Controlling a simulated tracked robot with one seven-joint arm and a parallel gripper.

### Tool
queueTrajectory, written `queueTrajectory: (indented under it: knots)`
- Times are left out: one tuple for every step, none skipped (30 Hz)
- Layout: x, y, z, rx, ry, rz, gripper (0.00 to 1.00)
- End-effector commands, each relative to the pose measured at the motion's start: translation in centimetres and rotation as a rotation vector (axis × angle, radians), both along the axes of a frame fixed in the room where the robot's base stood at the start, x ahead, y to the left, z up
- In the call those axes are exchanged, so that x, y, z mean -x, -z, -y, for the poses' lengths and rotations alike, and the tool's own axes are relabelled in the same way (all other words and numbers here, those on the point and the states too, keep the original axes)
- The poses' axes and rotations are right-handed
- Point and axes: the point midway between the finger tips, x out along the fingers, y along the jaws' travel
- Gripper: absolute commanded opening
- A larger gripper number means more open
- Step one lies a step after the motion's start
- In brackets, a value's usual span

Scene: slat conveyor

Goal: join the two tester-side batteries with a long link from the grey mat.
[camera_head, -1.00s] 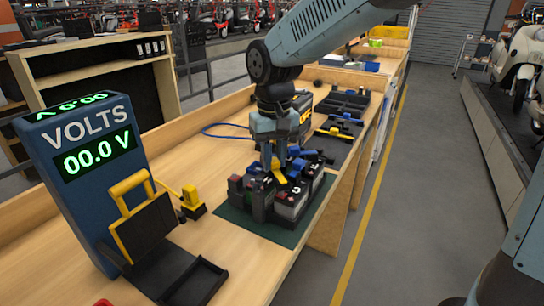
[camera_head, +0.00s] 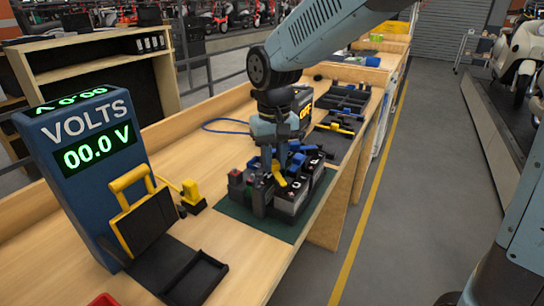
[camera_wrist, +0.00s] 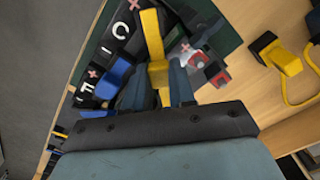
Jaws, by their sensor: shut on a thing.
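My gripper (camera_head: 274,168) is shut on a yellow link (camera_wrist: 155,62), which hangs low over the battery group. In the head view the link (camera_head: 279,180) shows just below the fingers. Black batteries (camera_head: 290,199) stand close together on a green mat (camera_head: 238,212). In the wrist view batteries marked C (camera_wrist: 121,31) and F (camera_wrist: 87,87) are left of the link; batteries with red parts (camera_wrist: 203,64) are right of it, on the tester side. The link's far end reaches past the fingers; I cannot tell whether it touches terminals. A blue link (camera_wrist: 118,75) lies on the left batteries.
The blue VOLTS tester (camera_head: 85,165) reads 00.0 V at the left. A black tray (camera_head: 196,279) and a small yellow-black object (camera_head: 192,196) are near it. The grey mat (camera_head: 318,143), with a yellow link (camera_head: 335,128), lies behind.

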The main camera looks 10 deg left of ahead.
Motion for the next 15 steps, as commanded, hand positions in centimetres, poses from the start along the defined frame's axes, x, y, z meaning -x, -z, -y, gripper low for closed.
queueTrajectory:
  knots:
    - [0.0, 0.11, 0.01, 0.0, 0.0, 0.0, 0.0]
    - [0.0, 0.17, 0.0, 0.0, 0.0, 0.0, 0.0]
    - [0.0, 0.25, 0.0, 0.0, 0.0, 0.0, 0.0]
    - [-0.01, 0.27, 0.0, 0.0, 0.0, 0.001, 0.25]
    - [-0.02, 0.24, -0.01, 0.0, 0.0, 0.001, 0.28]
    - [0.0, 0.23, -0.01, 0.0, 0.0, 0.001, 0.32]
    - [0.0, 0.23, -0.01, 0.0, 0.0, 0.001, 0.35]
    - [-0.01, 0.23, -0.02, 0.0, 0.0, 0.001, 0.38]
    - [-0.01, 0.23, -0.02, 0.0, 0.0, 0.001, 0.42]
    - [0.0, 0.23, -0.01, 0.0, 0.0, 0.001, 0.44]
    - [-0.01, 0.23, -0.03, 0.0, 0.0, 0.001, 0.47]
    - [0.0, 0.23, -0.02, 0.0, 0.0, 0.001, 0.51]
    - [-0.01, 0.23, -0.03, 0.0, 0.0, 0.001, 0.54]
    - [0.0, 0.23, -0.02, 0.0, 0.0, 0.001, 0.54]
    - [0.01, 0.22, -0.03, 0.0, 0.0, 0.001, 0.54]
